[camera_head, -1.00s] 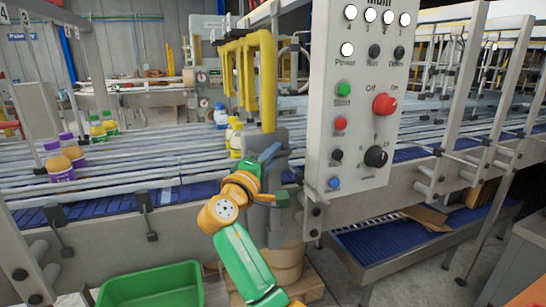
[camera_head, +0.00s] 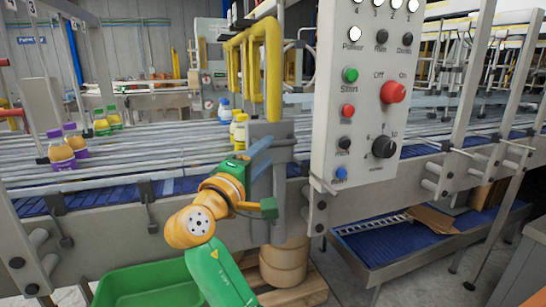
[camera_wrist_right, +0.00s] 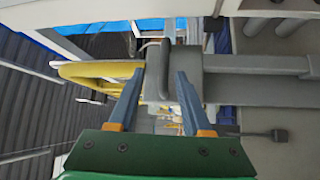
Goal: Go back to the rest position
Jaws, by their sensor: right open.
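My right gripper (camera_head: 262,158) is in front of the conveyor, left of the control panel (camera_head: 365,110), with its fingers pointing up and to the right near a grey post (camera_head: 280,135). In the right wrist view the right gripper (camera_wrist_right: 160,88) shows two blue fingers apart with nothing held between them. The grey post (camera_wrist_right: 240,85) lies beyond the fingertips. My left gripper is not in view.
Bottles with purple caps (camera_head: 62,150), green caps (camera_head: 102,122) and yellow ones (camera_head: 240,132) stand on the conveyor (camera_head: 160,158). A green bin (camera_head: 150,285) and a brown drum (camera_head: 284,265) are below. Yellow guards (camera_head: 272,70) hang above the line.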

